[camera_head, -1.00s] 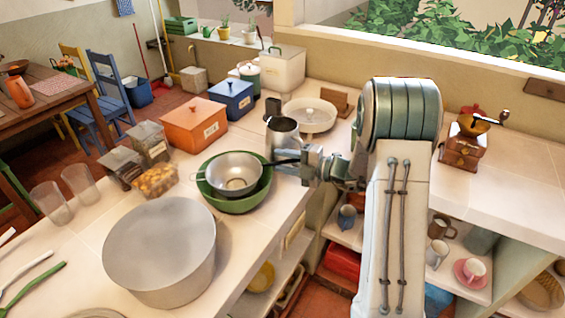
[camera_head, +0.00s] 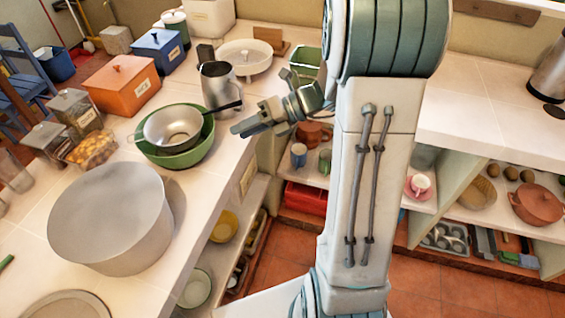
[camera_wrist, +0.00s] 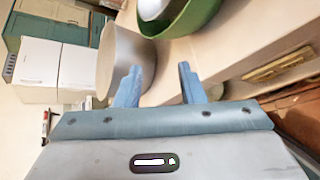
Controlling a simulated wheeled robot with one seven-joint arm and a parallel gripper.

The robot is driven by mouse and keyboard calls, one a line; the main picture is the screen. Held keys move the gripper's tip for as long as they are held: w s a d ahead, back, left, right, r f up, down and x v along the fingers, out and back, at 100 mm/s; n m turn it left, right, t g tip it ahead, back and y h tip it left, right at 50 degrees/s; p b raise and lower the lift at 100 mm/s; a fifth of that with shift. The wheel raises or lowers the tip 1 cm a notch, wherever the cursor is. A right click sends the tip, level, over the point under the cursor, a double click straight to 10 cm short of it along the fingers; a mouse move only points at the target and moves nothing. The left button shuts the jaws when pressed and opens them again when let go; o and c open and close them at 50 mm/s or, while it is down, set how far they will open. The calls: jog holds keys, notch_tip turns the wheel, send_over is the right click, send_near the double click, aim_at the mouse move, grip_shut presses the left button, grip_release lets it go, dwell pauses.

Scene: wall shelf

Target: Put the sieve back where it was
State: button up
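The sieve (camera_head: 172,127) is a round metal bowl with a dark handle pointing right. It sits tilted inside the green bowl (camera_head: 190,157) on the counter; part of both also shows at the top of the wrist view, the green bowl (camera_wrist: 192,18) and the sieve (camera_wrist: 152,8). My gripper (camera_head: 240,129) is to the right of the bowl, past the counter's front edge, apart from the sieve handle. In the wrist view, its two blue fingers (camera_wrist: 160,85) stand apart with nothing between them.
A large metal pot (camera_head: 112,225) stands left of the bowl. A metal pitcher (camera_head: 218,88) stands behind the handle. Orange (camera_head: 122,82) and blue (camera_head: 158,52) boxes line the back. Open shelves with a yellow bowl (camera_head: 224,226) lie below the counter.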

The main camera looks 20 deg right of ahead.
jog(key=s+a+n+g+h, duration=0.25)
jog(key=s+n+h, duration=0.35)
jog(key=s+n, duration=0.75)
jog(key=s+d+r+n+t+h, duration=0.1)
jog(key=d+n+h, duration=0.1)
jog(key=n, duration=0.7)
jog(key=s+d+n+t+h, duration=0.1)
jog(key=s+d+n+h, duration=0.1)
jog(key=n, duration=0.8)
jog(key=d+h, duration=0.1)
jog(key=h, duration=0.1)
jog(key=shift+s+d+r+h, duration=0.25)
jog(key=shift+s+r+h, duration=0.05)
jog(key=shift+r+h, duration=0.1)
